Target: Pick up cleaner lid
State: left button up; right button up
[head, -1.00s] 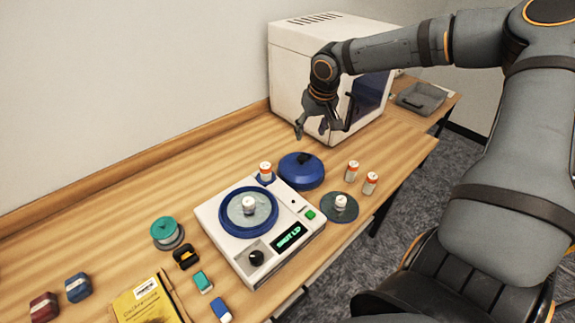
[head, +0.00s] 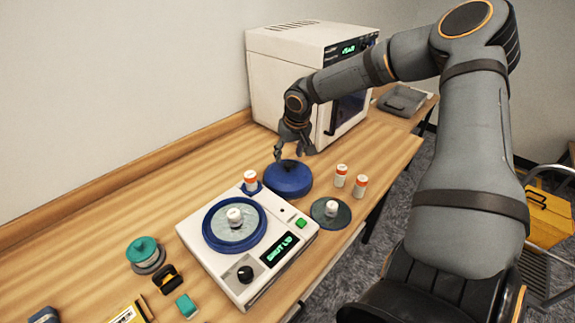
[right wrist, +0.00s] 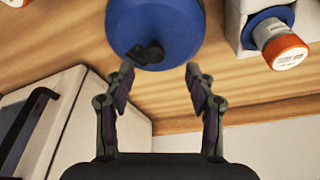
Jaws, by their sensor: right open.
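The blue cleaner lid (head: 288,182) is a round dome with a dark knob, lying on the table behind the white cleaner (head: 248,240). The cleaner has an open blue-rimmed bowl with a white-capped item in it, and its display seems to read "SHUT LID". My right gripper (head: 290,155) is open just above the lid's knob. In the right wrist view the lid (right wrist: 155,25) lies ahead of the two spread fingers (right wrist: 158,75), with nothing between them. My left gripper is not in view.
Two orange-and-white bottles (head: 341,175) stand right of the lid, and another (head: 250,181) stands at the cleaner's back corner. A dark disc (head: 331,212) bears a white item. A white oven-like machine (head: 300,85) stands close behind my right gripper.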

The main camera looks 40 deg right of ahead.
aim_at(288, 164)
jog(key=x, duration=0.2)
jog(key=d+p+x, duration=0.1)
jog(key=x, duration=0.1)
jog(key=shift+f, duration=0.2)
jog(key=shift+w+f, duration=0.25)
jog(key=shift+s+r, duration=0.1)
jog(key=shift+s, duration=0.05)
jog(key=shift+c, duration=0.8)
grip_shut()
